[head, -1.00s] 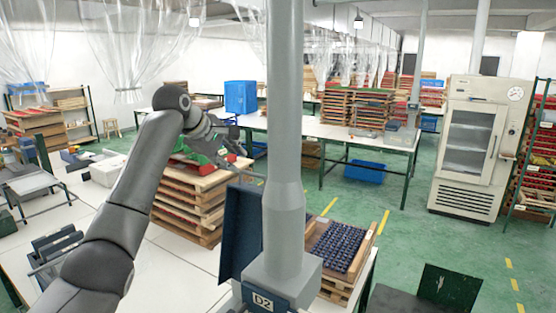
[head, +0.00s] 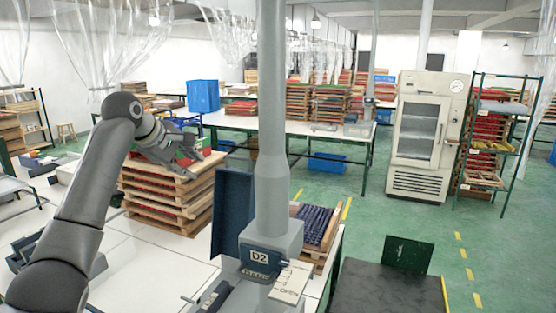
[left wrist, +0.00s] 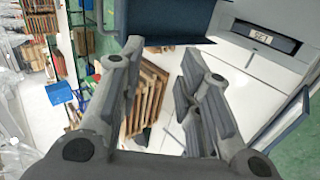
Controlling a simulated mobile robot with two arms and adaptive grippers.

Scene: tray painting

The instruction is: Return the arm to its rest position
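My left arm (head: 75,215) comes in from the left, dark grey, bent at a raised elbow. Its left gripper (head: 196,150) is in front of the top of a stack of wooden trays (head: 170,205) in the head view; I cannot tell if it touches them. In the left wrist view the two fingers of the left gripper (left wrist: 162,62) stand wide apart with nothing held between them. The tray stack (left wrist: 147,100) shows behind the fingers there. My right gripper is in neither view.
A grey post with a D2 box (head: 262,258) stands close in front, beside a dark blue panel (head: 232,215). A crate of small dark pieces (head: 316,224) is right of it. A fridge (head: 418,135) and shelf rack (head: 490,140) stand farther back. Green floor (head: 400,218) is clear between.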

